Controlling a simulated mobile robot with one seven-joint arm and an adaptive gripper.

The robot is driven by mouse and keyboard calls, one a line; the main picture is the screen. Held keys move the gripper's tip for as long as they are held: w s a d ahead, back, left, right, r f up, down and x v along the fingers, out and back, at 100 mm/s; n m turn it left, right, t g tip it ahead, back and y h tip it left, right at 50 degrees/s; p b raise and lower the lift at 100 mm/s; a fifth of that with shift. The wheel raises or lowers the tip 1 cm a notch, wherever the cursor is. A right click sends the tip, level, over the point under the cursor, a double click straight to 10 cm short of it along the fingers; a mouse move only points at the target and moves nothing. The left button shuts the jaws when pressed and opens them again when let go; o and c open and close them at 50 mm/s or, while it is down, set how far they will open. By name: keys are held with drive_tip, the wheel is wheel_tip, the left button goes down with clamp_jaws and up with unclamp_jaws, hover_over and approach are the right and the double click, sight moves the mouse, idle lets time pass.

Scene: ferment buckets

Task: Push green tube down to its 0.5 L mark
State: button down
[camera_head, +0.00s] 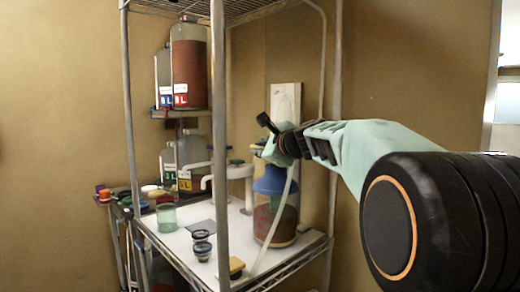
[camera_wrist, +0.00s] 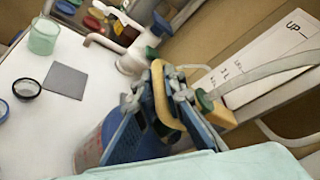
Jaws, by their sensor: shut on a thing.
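A jar with a blue top (camera_head: 275,183) and reddish-brown liquid (camera_head: 277,222) stands at the right of the shelf; the blue top also shows in the wrist view (camera_wrist: 118,135). A tan bent tube with green collars (camera_wrist: 160,95) rises above the jar. My gripper (camera_head: 283,148) is above the jar, and in the wrist view its fingers (camera_wrist: 155,95) are shut around the tan tube. A pale hose (camera_wrist: 265,77) leads off from the green collar end and hangs past the jar in the head view (camera_head: 279,212). The tube's lower end and its marks are hidden.
A wire rack post (camera_head: 219,150) stands left of the jar. A green-tinted cup (camera_head: 166,217), dark rings (camera_head: 202,246) and a grey square (camera_wrist: 65,80) lie on the white shelf (camera_head: 180,245). A white board (camera_wrist: 255,75) stands behind. Labelled jugs (camera_head: 189,65) stand at the back.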

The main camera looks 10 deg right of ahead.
drive_tip(key=shift+f, duration=0.15)
drive_tip(key=c, duration=2)
unclamp_jaws()
drive_tip(key=v, duration=0.7)
drive_tip(key=shift+s, duration=0.3)
